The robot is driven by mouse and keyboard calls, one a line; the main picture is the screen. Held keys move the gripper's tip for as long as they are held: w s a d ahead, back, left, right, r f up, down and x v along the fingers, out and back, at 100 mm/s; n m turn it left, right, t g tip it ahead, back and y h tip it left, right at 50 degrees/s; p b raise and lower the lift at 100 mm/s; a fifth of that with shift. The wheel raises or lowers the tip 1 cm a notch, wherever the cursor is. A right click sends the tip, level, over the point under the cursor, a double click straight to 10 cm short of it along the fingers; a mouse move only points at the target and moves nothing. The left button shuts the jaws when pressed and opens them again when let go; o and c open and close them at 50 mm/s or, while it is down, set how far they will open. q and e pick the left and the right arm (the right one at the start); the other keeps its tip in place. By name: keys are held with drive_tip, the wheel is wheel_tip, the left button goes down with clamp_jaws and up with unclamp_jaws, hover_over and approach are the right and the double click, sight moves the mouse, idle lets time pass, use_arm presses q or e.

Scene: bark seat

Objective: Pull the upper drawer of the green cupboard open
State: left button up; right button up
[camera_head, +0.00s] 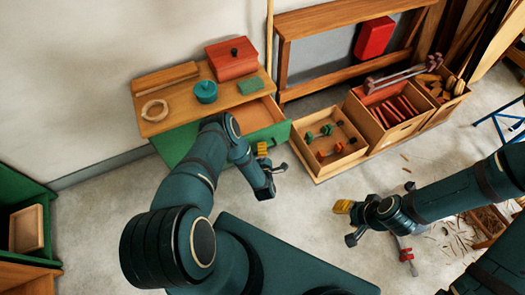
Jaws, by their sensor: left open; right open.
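The green cupboard (178,142) stands against the wall and has a wooden top. Its upper drawer (256,115) is partly pulled out on the right side; its pale wooden inside and green front show. My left gripper (270,160) is open, in front of and below the drawer front, apart from it as far as I can see, and holds nothing. My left arm hides part of the cupboard's front, and I cannot see the drawer's handle. My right gripper (347,222) is open and empty over the floor at the right, away from the cupboard.
On the cupboard top are a red box (232,60), a teal pot (205,91), a wooden ring (154,110) and a green block (250,86). Wooden crates (328,142) stand right of the drawer. Green shelving (28,190) is at left. Shavings lie on the floor at right.

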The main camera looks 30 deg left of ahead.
use_arm(q)
drive_tip(key=shift+s, duration=0.1)
drive_tip(key=v, duration=1.2)
drive_tip(key=shift+r, duration=0.1)
idle(0.3)
